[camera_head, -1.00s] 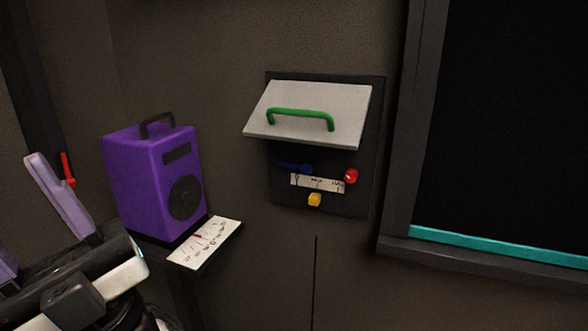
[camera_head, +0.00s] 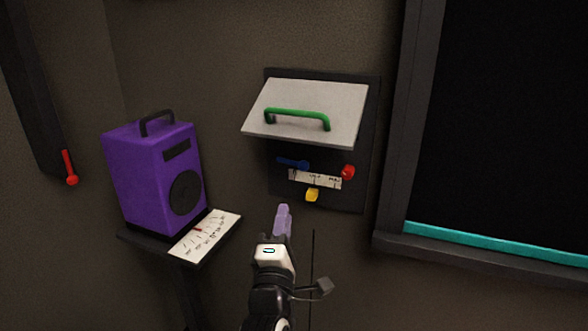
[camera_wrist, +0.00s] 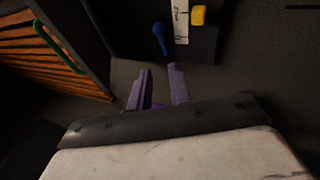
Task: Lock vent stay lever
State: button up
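No label marks the vent stay lever, so I cannot tell for sure which control it is. A small blue lever (camera_head: 292,163) lies roughly level on the dark wall panel (camera_head: 360,150), under a raised light flap (camera_head: 330,97) with a green handle (camera_head: 297,117). The blue lever also shows in the wrist view (camera_wrist: 160,40), just beyond my fingertips. My gripper (camera_wrist: 159,68) has two purple fingers, apart with nothing between them. In the head view my gripper (camera_head: 284,208) is below and in front of the panel, not visibly touching it.
The panel also bears a red knob (camera_head: 348,172), a yellow knob (camera_head: 312,195) and a white scale (camera_head: 315,181). A purple speaker (camera_head: 155,175) stands on a small shelf at left. A red lever (camera_head: 69,168) hangs on the left wall. A dark framed window is at right.

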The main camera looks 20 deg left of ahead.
aim_at(291, 163)
jog(key=p+x, duration=0.4)
jog(key=x, duration=0.9)
jog(key=shift+w+d, duration=0.1)
jog(key=shift+w, duration=0.35)
grip_shut()
